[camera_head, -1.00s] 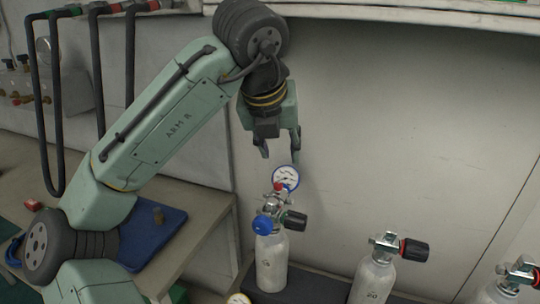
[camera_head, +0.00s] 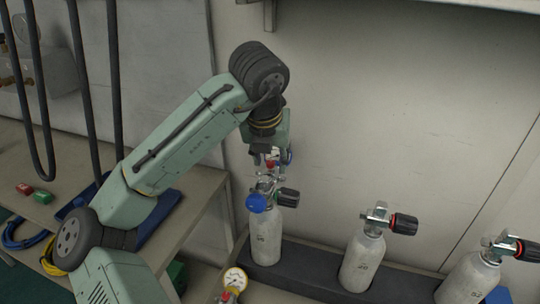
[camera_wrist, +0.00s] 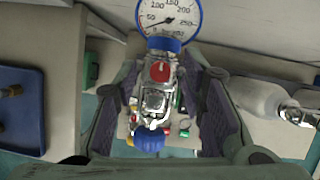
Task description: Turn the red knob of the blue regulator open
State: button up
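The blue regulator is on the valve of the leftmost white cylinder (camera_head: 265,238). Its blue round knob (camera_head: 258,202) faces me, and it also shows in the wrist view (camera_wrist: 148,140). The red knob (camera_wrist: 160,71) sits on top of the metal body, just below the blue-rimmed gauge (camera_wrist: 170,18), whose needle is near the low end. My gripper (camera_head: 270,160) points down over the regulator, and its fingers partly hide the gauge and red knob in the head view. In the wrist view the fingers are apart, one each side of the red knob, with gaps visible.
Two more white cylinders, the middle one (camera_head: 362,262) and the right one (camera_head: 468,278), stand to the right with black-handled valves. A yellow gauge (camera_head: 235,278) is low in front. A bench (camera_head: 200,200) with a blue tray (camera_wrist: 18,110) lies to the left.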

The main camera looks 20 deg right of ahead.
jog(key=shift+f, duration=0.1)
grip_shut()
dwell(0.4)
